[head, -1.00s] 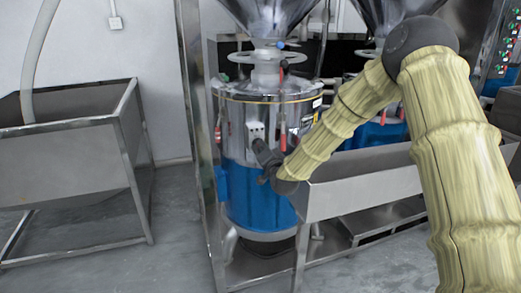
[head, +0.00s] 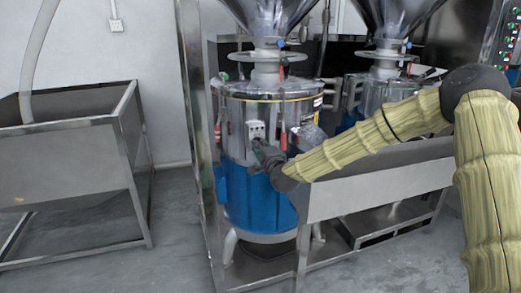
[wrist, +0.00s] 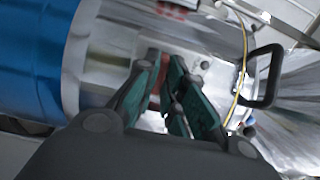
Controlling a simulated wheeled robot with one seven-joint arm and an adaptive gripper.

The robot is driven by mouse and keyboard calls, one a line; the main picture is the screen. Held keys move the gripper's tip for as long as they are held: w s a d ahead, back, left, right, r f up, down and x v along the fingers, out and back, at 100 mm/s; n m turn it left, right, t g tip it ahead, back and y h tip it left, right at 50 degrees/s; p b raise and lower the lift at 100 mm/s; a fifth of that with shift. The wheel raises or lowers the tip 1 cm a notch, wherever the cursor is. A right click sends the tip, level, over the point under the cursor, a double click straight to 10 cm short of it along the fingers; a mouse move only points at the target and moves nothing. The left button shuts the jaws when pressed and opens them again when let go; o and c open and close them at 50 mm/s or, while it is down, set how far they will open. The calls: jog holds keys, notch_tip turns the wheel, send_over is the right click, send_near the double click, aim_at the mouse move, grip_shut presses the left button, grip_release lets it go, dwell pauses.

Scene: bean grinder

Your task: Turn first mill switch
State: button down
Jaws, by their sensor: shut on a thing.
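The first mill (head: 262,190) is a steel cylinder with a blue lower half. A small pale switch box (head: 256,128) with dark knobs is fixed on its front. My gripper (head: 257,145) reaches from the right to the lower edge of this box. In the wrist view my gripper (wrist: 165,62) has its green-padded fingers close together at the mill's front, with a small reddish part between them. The fingers are shut on a switch there; they hide most of it, and its turn angle cannot be told. The blue mill body (wrist: 35,50) fills the left of the wrist view.
A steel trough (head: 375,190) stands right of the mill, under my forearm. A second mill (head: 385,95) is behind it. A steel bin (head: 65,160) stands at left, with open floor between it and the mill. A steel post (head: 192,120) rises just left of the mill.

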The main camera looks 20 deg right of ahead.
dwell(0.5)
jog(key=c, duration=1.5)
grip_release()
jog(key=shift+s, duration=0.1)
jog(key=s, duration=1.1)
jog(key=shift+s+d, duration=0.2)
jog(key=shift+s, duration=0.2)
jog(key=shift+f, duration=0.1)
